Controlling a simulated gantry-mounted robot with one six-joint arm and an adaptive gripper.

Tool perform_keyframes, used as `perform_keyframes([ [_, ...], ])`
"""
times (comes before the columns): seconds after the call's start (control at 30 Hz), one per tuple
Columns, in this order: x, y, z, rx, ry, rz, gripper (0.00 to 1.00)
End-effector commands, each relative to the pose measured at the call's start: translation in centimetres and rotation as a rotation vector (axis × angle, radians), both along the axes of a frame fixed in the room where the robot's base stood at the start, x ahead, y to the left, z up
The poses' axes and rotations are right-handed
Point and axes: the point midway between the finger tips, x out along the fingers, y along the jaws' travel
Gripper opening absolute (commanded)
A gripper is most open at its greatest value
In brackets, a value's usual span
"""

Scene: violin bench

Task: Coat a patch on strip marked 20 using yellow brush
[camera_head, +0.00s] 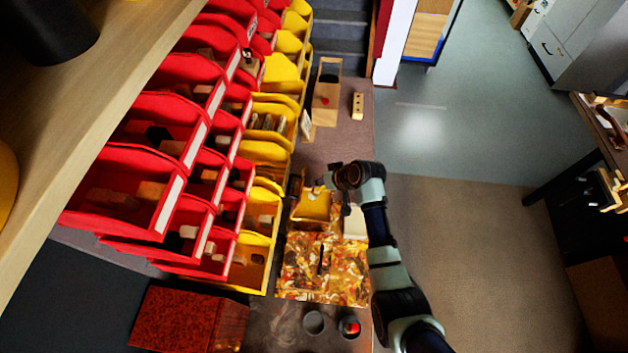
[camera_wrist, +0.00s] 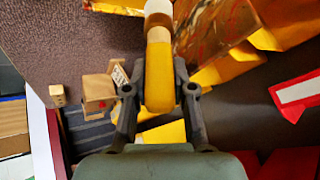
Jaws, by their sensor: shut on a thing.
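My gripper (camera_head: 328,184) is above the bench beside the bins in the head view. In the wrist view my gripper (camera_wrist: 160,92) is shut on the yellow brush (camera_wrist: 159,75), whose rounded yellow handle sits between the fingers. A tan band and a pale end (camera_wrist: 158,12) show at the top of the picture. An amber-stained panel (camera_wrist: 215,28) lies beyond the brush there. In the head view a yellow piece (camera_head: 311,207) lies below the gripper. I cannot read a 20 on any strip.
Red bins (camera_head: 122,190) and yellow bins (camera_head: 262,153) line the bench's left side. A mottled orange mat (camera_head: 325,285) lies nearer, with a dark cup (camera_head: 313,322) and a cup with red inside (camera_head: 350,327). A wooden box (camera_head: 326,97) and block (camera_head: 357,106) stand farther back.

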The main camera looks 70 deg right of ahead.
Motion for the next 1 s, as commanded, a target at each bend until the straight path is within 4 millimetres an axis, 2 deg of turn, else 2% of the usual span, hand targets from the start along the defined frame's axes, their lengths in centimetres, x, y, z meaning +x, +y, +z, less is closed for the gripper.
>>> perform_keyframes([
  [0.47, 0.0, 0.0, -5.5, -0.001, 0.000, 0.001, 0.00],
  [1.0, 0.1, 0.0, -5.6, -0.001, 0.000, 0.001, 0.00],
])
